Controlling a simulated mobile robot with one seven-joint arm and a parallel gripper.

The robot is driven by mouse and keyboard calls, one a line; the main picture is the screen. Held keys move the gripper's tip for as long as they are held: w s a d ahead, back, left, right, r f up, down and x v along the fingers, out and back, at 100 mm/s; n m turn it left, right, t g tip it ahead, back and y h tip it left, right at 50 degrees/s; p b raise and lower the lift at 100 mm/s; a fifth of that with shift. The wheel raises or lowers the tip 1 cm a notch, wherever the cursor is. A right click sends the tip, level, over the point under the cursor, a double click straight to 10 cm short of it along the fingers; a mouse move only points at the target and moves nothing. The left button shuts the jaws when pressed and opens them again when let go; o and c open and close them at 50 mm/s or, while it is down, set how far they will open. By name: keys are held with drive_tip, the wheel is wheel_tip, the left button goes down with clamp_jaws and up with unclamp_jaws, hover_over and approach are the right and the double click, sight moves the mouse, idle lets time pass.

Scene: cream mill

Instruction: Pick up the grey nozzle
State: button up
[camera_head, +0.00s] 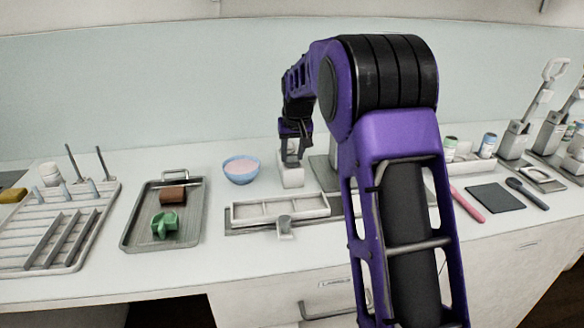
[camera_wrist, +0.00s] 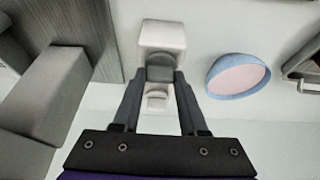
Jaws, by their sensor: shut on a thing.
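The grey nozzle (camera_wrist: 160,68) shows in the wrist view between the two fingertips of my gripper (camera_wrist: 160,80), which is shut on it. A white block (camera_wrist: 162,35) lies right behind the nozzle in that view; I cannot tell whether the nozzle touches it. In the head view my gripper (camera_head: 291,155) points down over the white block (camera_head: 291,179), at the middle of the counter. The nozzle is hard to make out there, small and dark between the fingers.
A blue bowl (camera_head: 241,170) with pink contents stands just left of the gripper. A grey tray (camera_head: 132,240) holds a green piece (camera_head: 164,224) and a brown block (camera_head: 173,196). A white frame (camera_head: 250,214) lies in front. A rack (camera_head: 20,255) stands far left.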

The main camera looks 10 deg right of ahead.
sight(292, 163)
clamp_jaws()
drive_tip(key=shift+r, duration=0.1)
wheel_tip(292, 163, up, 10)
drive_tip(key=p, duration=0.2)
idle(0.4)
